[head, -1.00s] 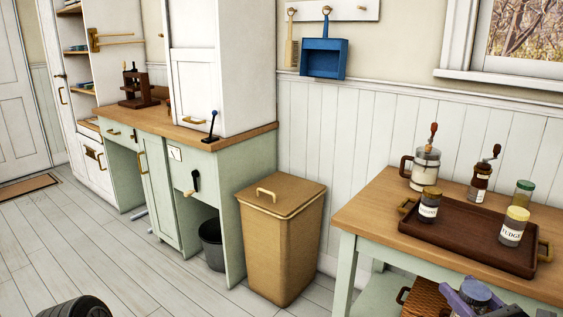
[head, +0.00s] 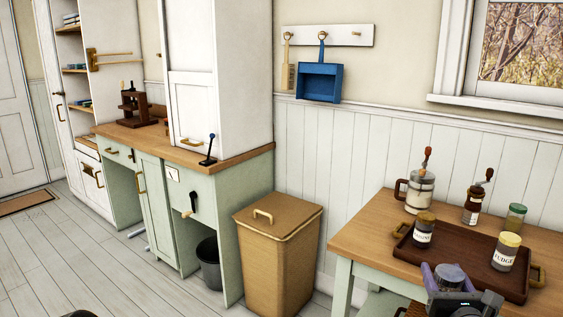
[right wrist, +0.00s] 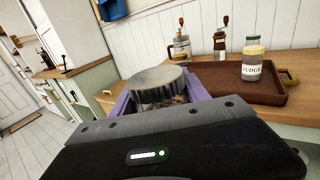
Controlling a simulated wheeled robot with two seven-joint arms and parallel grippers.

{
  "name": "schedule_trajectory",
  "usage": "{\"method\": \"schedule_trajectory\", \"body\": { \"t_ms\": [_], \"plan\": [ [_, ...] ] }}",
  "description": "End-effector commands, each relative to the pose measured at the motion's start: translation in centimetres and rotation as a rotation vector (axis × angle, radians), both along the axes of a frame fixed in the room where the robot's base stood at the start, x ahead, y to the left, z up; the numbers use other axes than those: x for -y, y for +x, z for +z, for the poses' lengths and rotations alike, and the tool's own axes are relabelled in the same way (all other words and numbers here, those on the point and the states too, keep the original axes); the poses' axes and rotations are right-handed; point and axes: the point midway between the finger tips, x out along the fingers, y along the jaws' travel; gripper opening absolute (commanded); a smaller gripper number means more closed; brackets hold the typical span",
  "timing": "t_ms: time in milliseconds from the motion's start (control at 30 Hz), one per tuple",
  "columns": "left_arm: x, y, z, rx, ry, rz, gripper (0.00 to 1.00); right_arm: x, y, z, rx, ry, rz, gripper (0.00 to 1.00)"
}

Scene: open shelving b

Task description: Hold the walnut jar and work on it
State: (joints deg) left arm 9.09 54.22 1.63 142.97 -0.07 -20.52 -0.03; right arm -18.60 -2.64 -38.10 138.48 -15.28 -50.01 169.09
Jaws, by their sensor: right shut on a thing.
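My right gripper (head: 449,280), with purple fingers, is shut around a jar with a ribbed grey lid, which I take to be the walnut jar (head: 450,272). It is held near the table's front edge, in front of the brown tray. In the right wrist view the jar (right wrist: 160,88) stands roughly upright between the purple fingers (right wrist: 165,100). Brown contents show below its lid; its label and lower part are hidden. My left gripper is not in view.
The tray (head: 462,264) on the wooden table (head: 366,240) holds a FUDGE jar (head: 506,253) and another labelled jar (head: 423,230). Behind stand a glass press (head: 420,191), a grinder (head: 475,200) and a green-lidded jar (head: 515,218). A tan bin (head: 278,260) stands left of the table.

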Motion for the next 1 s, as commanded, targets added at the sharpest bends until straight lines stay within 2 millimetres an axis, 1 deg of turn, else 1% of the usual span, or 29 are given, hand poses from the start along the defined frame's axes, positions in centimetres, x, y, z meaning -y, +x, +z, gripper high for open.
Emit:
{"method": "schedule_trajectory", "body": {
  "t_ms": [33,167,267,333,400,500,600,733,1000],
  "plan": [
    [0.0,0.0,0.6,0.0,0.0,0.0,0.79,-0.4,0.3,-0.1,-0.006,-0.001,-0.004,0.0],
    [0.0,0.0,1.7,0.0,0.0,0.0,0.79,-2.7,1.2,-1.2,-0.009,0.001,0.011,0.0],
    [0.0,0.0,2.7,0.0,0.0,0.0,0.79,-5.1,1.8,-2.6,-0.009,0.005,0.037,0.0],
    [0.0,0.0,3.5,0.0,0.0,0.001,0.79,-7.2,2.0,-3.9,-0.011,0.009,0.064,0.0],
    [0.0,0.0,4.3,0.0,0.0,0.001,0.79,-9.3,2.0,-5.0,-0.011,0.01,0.092,0.0],
    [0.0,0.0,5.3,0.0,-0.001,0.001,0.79,-12.0,1.5,-6.0,-0.006,0.01,0.123,0.0],
    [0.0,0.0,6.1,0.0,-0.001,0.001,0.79,-14.1,0.9,-6.3,-0.003,0.007,0.141,0.0],
    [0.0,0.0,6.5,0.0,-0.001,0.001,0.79,-15.4,0.4,-6.1,0.001,0.002,0.146,0.0],
    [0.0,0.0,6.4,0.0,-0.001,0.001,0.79,-15.7,0.2,-6.1,0.003,-0.001,0.146,0.0]
  ]
}}
